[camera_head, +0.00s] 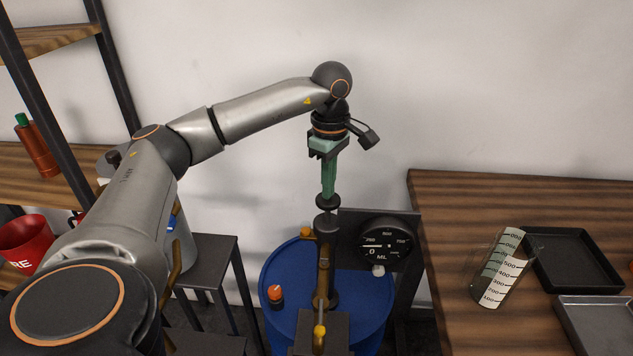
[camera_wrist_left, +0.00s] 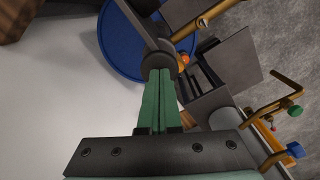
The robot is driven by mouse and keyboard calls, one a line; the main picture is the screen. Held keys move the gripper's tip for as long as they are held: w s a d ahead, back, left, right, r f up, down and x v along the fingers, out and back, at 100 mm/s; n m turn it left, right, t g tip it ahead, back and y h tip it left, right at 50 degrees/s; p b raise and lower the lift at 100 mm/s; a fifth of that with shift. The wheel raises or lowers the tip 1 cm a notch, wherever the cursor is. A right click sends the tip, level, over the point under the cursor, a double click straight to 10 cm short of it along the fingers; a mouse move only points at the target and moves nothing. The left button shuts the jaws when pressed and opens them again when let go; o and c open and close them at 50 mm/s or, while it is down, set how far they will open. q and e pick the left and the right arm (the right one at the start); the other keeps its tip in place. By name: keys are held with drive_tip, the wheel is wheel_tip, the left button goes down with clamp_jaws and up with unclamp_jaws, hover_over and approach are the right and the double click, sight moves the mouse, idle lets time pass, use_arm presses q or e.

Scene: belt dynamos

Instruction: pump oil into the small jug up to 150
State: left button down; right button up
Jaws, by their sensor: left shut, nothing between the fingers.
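A blue oil drum (camera_head: 280,325) stands on the floor by the wall with a pump (camera_head: 324,270) on its top. The pump has a dark round knob (camera_head: 328,201) on its upright rod. My left gripper (camera_head: 328,192) points down with its green fingers shut and empty, tips at the knob. In the left wrist view the fingertips (camera_wrist_left: 158,75) meet the dark disc; I cannot tell whether they press on it. A round dial (camera_head: 385,243) marked ML reads about 0. A clear jug (camera_head: 498,278) with a white number scale stands on the right table. My right gripper is out of view.
The wooden table (camera_head: 450,215) at right also holds a black tray (camera_head: 570,260) and a grey tray (camera_head: 597,325). A shelf at left holds a red container (camera_head: 25,240) and a brown bottle (camera_head: 37,150). A dark stand (camera_head: 205,260) is left of the drum.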

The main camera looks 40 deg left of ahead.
use_arm(q)
drive_tip(key=shift+r+p, duration=2.05)
drive_tip(key=shift+r, duration=0.65)
drive_tip(key=shift+r, duration=0.3)
wheel_tip(320, 180, up, 12)
drive_tip(key=p, duration=0.1)
drive_tip(key=shift+f, duration=0.15)
